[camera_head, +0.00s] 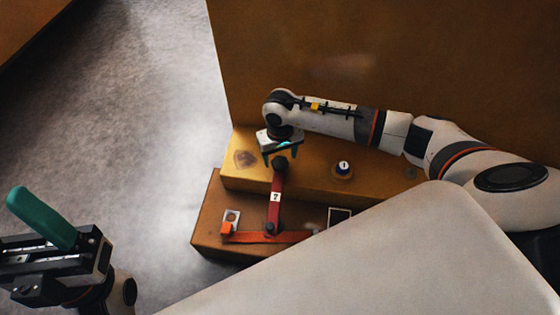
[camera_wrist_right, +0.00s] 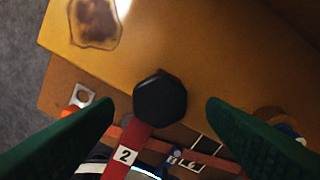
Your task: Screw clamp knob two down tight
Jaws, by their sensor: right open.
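Clamp knob two is a black faceted knob (camera_wrist_right: 160,99) at the upper end of a red arm (camera_wrist_right: 122,158) labelled 2 in the right wrist view. In the head view the knob (camera_head: 280,164) sits over the yellow-brown block's front part. My right gripper (camera_head: 281,153) is open just above it. In the wrist view its green fingers (camera_wrist_right: 160,106) stand on either side of the knob, with gaps showing. Whether the knob is seated tight cannot be seen. My left gripper (camera_head: 52,235) is at the lower left, away from the block; its finger gap is unclear.
A yellow-brown block (camera_head: 310,182) stands on a brown base (camera_head: 205,232). A round blue-and-white topped piece (camera_head: 343,168) stands right of the knob. An orange strap (camera_head: 300,237) crosses the base. A large brown panel (camera_head: 400,60) rises behind. Grey floor lies open at left.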

